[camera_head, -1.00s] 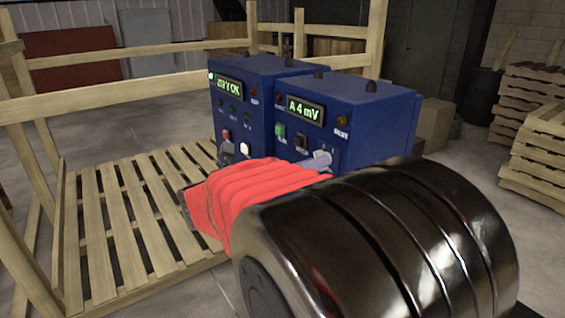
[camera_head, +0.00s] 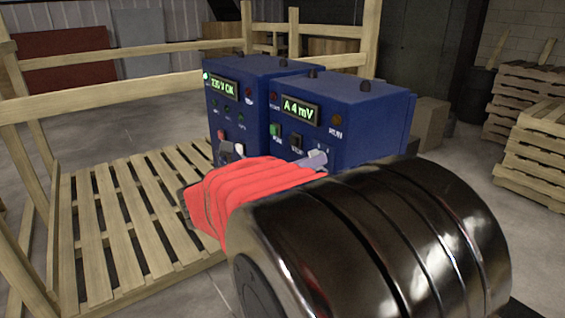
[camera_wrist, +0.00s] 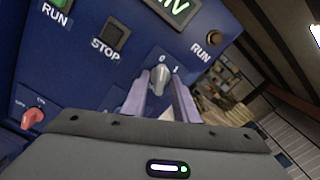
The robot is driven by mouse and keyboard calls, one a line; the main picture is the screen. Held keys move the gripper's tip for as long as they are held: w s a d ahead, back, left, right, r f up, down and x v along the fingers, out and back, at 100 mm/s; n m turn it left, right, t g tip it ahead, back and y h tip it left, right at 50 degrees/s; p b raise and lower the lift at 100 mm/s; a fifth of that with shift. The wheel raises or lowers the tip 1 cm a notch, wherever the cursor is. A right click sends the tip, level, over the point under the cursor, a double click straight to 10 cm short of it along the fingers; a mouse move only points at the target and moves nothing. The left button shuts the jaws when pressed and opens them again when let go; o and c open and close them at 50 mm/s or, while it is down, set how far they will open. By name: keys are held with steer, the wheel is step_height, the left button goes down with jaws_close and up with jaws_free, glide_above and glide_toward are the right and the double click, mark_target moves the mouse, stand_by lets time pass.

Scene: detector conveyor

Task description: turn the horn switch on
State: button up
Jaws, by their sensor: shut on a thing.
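A pale grey rotary knob (camera_wrist: 160,80) marked 0 and 1 sits on the front of a dark blue control box (camera_head: 355,125). In the wrist view its tip points up, close to the 0 mark. My gripper (camera_wrist: 160,92) has its two pale lilac fingers on either side of this knob and is shut on it. In the head view the gripper (camera_head: 317,159) is at the box's lower front, and the knob is mostly hidden by the fingers. No horn label is readable on the panel.
A green RUN button (camera_head: 275,130), a black STOP button (camera_wrist: 116,37) and a red knob (camera_wrist: 34,118) are close by. A second blue box (camera_head: 262,72) stands to the left. Wooden rails and a slatted pallet (camera_head: 120,220) lie left; stacked pallets (camera_head: 540,130) stand right.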

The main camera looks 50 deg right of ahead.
steer(key=shift+f+m, duration=0.1)
steer(key=shift+m, duration=0.2)
steer(key=m, duration=1.1)
steer(key=shift+w, duration=0.1)
stand_by(0.6)
steer(key=o, duration=0.7)
steer(key=shift+m, duration=0.3)
steer(key=shift+c, duration=0.2)
steer(key=shift+a, duration=0.15)
steer(key=v, duration=1.3)
steer(key=shift+a, duration=0.3)
steer(key=shift+w, duration=0.1)
